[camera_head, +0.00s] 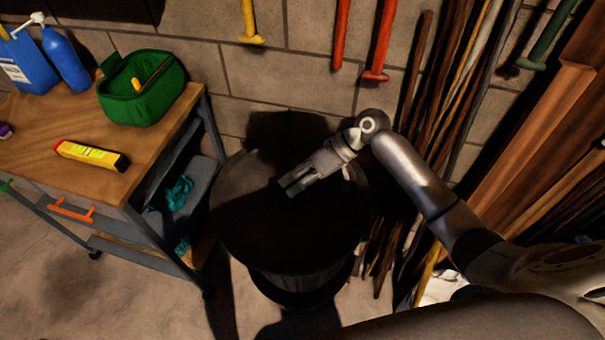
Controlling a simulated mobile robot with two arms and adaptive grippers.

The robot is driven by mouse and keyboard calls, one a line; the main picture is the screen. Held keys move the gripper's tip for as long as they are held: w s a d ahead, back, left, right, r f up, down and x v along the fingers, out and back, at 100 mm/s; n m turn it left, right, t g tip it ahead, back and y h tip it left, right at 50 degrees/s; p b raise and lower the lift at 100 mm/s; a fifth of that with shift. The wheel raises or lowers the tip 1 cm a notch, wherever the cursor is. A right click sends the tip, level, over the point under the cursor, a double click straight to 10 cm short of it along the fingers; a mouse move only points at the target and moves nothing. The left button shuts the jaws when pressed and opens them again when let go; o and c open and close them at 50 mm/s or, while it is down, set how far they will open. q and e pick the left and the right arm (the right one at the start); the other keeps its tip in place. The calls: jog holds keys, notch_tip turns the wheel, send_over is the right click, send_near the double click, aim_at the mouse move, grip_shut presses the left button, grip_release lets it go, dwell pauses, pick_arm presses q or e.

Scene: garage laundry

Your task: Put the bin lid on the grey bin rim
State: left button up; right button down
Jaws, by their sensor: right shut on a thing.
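The bin lid (285,235) is a dark, round disc in the middle of the view. It covers the top of the bin (300,281), whose ribbed side shows below the lid's front edge. The bin's rim is hidden under the lid, and I cannot tell whether the lid touches it or hovers just above. My right gripper (288,187) reaches in from the right over the lid and is shut on it near the middle. The exact grip point is lost in dark shadow. My left gripper is not in view.
A wooden-topped cart (150,165) stands close on the left, with a green bag (140,95), blue bottle (66,60) and yellow box (92,155) on it. Long poles and planks (445,100) lean on the wall at right. Bare floor (130,300) lies front left.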

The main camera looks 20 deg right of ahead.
jog(key=shift+w+d+r+n+g+b, duration=0.25)
jog(key=shift+w+d+r+n, duration=0.1)
jog(key=shift+d, duration=0.1)
jog(key=shift+w+d+r+n+g+b, duration=0.1)
jog(key=shift+w+d+r+n+g, duration=0.15)
jog(key=shift+w+d, duration=0.15)
jog(key=shift+d+r, duration=0.2)
jog(key=shift+d, duration=0.1)
jog(key=shift+w+d+r+n, duration=0.1)
jog(key=shift+d+n, duration=0.05)
jog(key=shift+n, duration=0.15)
jog(key=shift+f+b, duration=0.9)
jog(key=shift+b, duration=0.15)
notch_tip(320, 180, down, 5)
jog(key=b, duration=0.4)
jog(key=shift+b, duration=0.4)
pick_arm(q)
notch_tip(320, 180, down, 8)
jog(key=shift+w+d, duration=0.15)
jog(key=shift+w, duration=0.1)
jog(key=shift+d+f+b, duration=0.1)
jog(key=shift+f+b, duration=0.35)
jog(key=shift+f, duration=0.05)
pick_arm(e)
jog(key=shift+f, duration=0.9)
jog(key=c, duration=1.4)
grip_release()
